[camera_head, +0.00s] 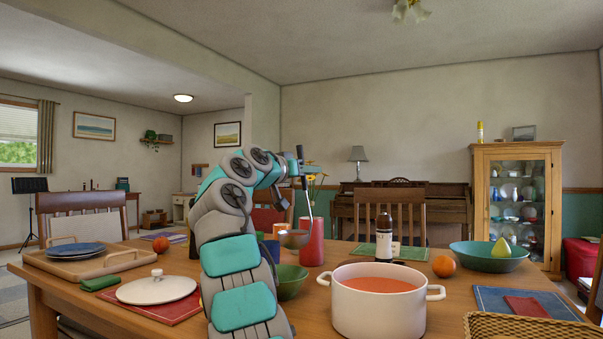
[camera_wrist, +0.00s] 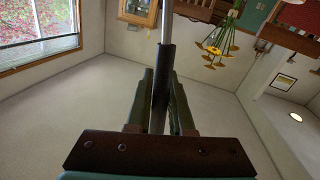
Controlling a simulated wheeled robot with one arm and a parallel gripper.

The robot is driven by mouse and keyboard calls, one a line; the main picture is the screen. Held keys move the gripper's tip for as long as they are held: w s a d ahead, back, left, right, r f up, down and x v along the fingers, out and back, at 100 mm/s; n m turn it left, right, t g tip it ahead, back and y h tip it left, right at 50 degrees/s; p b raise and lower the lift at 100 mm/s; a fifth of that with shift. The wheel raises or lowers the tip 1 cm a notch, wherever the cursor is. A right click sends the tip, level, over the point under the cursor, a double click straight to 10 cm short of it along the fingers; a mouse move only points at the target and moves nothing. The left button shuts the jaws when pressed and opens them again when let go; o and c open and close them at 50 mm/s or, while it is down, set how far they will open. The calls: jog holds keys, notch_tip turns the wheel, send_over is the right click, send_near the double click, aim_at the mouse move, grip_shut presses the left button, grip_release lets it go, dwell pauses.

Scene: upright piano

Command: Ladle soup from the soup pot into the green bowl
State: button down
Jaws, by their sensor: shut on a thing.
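The white soup pot (camera_head: 365,313) stands on the table, open, with orange-red soup inside. The green bowl (camera_head: 291,284) stands to its left, partly hidden behind my arm. My gripper (camera_head: 300,168) is raised above the table and shut on the ladle's handle, which also shows between the fingers (camera_wrist: 160,105) in the wrist view, as the ladle's dark grip (camera_wrist: 164,70). The ladle (camera_head: 294,239) hangs down with its metal cup above the green bowl, apart from it. I cannot tell what the cup holds.
A red cylinder (camera_head: 312,245) stands right behind the ladle. A pot lid (camera_head: 156,290) lies on a red mat at left, near a wooden tray (camera_head: 95,264). A dark bottle (camera_head: 384,240), an orange (camera_head: 444,266) and a teal bowl with a pear (camera_head: 480,260) are at right.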

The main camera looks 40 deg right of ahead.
jog(key=shift+f+b, duration=2.35)
jog(key=shift+f, duration=0.15)
jog(key=w+a+r+n+t+h+p, duration=0.15)
jog(key=w+a+n+p, duration=0.35)
jog(key=w+n+p, duration=0.5)
jog(key=w+a+f+n+t+p, duration=0.2)
jog(key=w+f+n+p, duration=0.4)
jog(key=w, duration=0.4)
jog(key=shift+a+f+n, duration=0.65)
jog(key=shift+f+n, duration=0.15)
jog(key=shift+n, duration=0.3)
dwell(0.6)
